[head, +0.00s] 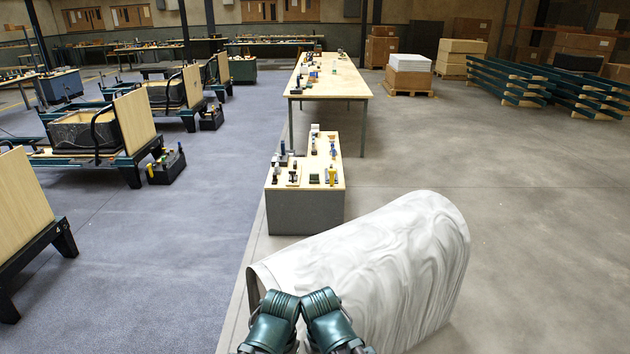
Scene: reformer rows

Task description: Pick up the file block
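I cannot make out a file block for certain. Several small tools and blocks stand on a low grey cabinet with a light wood top (308,184), a little ahead of me. They are too small to name surely. A yellow-and-dark item (332,175) stands at its front right, and small dark items (293,178) stand at its front left. Two teal parts of my arms show at the bottom centre, close together. No gripper fingers can be seen, and nothing is visibly held.
A large white marbled curved form (390,265) stands close in front, right of centre. A long wood-topped table (340,82) stands behind the cabinet. Reformers (130,125) line the left. Cartons (410,72) and stacked teal frames (510,80) stand back right. Open floor lies right.

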